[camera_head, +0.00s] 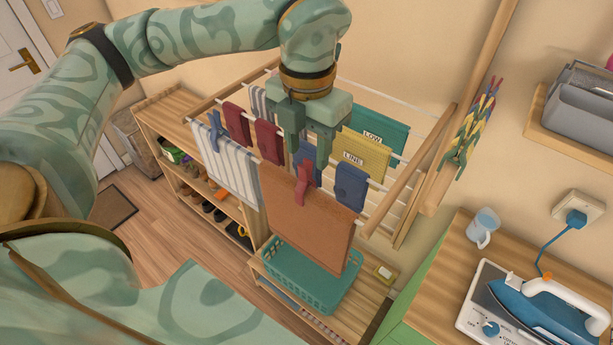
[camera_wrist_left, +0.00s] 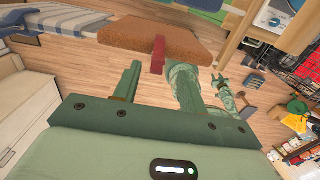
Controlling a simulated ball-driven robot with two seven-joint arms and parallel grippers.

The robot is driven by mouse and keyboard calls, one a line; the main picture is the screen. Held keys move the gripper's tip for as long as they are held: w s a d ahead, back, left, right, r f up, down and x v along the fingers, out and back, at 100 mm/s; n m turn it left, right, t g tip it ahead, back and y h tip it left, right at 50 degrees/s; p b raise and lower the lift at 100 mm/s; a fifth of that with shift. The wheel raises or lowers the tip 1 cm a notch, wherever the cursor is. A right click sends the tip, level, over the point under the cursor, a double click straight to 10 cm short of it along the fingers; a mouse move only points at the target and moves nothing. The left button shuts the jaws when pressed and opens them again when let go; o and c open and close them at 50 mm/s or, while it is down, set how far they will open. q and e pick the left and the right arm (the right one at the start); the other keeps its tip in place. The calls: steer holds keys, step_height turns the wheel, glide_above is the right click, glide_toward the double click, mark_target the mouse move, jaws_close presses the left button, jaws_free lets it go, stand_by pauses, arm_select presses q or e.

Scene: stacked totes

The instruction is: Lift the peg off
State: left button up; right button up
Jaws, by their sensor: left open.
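A red peg (camera_head: 303,183) sits on the top edge of a rust-brown towel (camera_head: 300,220) on the front of the drying rack. My left gripper (camera_head: 308,157) is open and empty, fingers down, over the rack just above and behind this peg in the head view. In the left wrist view the red peg (camera_wrist_left: 158,54) on the brown towel (camera_wrist_left: 195,37) appears beyond the fingertips, between the two finger lines of my left gripper (camera_wrist_left: 157,72), not gripped. A blue peg (camera_head: 214,127) holds a striped towel (camera_head: 228,165) at the left.
Red, blue, yellow and green cloths hang close around the gripper on the rack's white rods (camera_head: 405,118). A teal basket (camera_head: 310,283) stands below the brown towel. A shoe shelf (camera_head: 200,180) is at the left.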

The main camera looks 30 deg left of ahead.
mark_target(305, 163)
arm_select(q)
steer(key=f, duration=0.2)
steer(key=f+p, duration=0.1)
steer(key=f, duration=0.1)
steer(key=shift+s+a, duration=0.1)
steer(key=shift+a, duration=0.1)
steer(key=shift+f, duration=0.35)
steer(key=c, duration=0.8)
jaws_close()
steer(key=shift+r, duration=0.1)
